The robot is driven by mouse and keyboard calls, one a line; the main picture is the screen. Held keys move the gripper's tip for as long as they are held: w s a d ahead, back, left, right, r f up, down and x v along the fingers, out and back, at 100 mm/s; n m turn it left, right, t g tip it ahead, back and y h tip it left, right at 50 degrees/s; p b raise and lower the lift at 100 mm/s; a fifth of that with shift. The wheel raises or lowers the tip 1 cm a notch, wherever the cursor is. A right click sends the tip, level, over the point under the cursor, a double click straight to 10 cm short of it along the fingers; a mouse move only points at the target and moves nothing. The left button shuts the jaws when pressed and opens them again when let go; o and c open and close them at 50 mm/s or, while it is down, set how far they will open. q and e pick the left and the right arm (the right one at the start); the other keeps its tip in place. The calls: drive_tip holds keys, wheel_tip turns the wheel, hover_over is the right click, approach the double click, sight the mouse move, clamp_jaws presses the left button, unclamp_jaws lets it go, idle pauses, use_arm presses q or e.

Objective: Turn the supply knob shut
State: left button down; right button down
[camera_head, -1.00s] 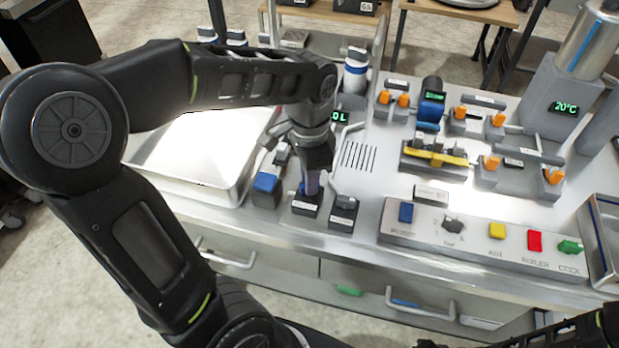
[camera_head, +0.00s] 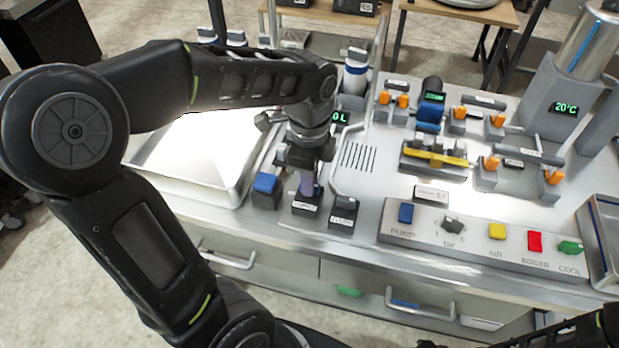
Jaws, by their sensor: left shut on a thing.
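My left gripper (camera_head: 305,181) points down over a row of small dark blocks at the counter's front left. It is shut on a purplish knob (camera_head: 307,188) on the middle block (camera_head: 306,204). The fingers cover most of the knob, so its exact angle is hidden. The block's white label is too small to read, so I cannot confirm that this is the supply knob. My right gripper is not in view.
A block with a blue top (camera_head: 265,187) stands close left of the held knob, and another dark block (camera_head: 343,211) close right. A metal tray (camera_head: 235,190) lies at left. A button panel (camera_head: 470,238) with a dark selector (camera_head: 453,225) runs along the front right.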

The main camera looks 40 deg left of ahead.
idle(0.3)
use_arm(q)
drive_tip(key=c, duration=1.4)
unclamp_jaws()
drive_tip(key=shift+c, duration=0.2)
drive_tip(key=shift+r, duration=0.1)
wheel_tip(320, 180, up, 8)
drive_tip(key=shift+f, duration=0.15)
drive_tip(key=shift+f, duration=0.1)
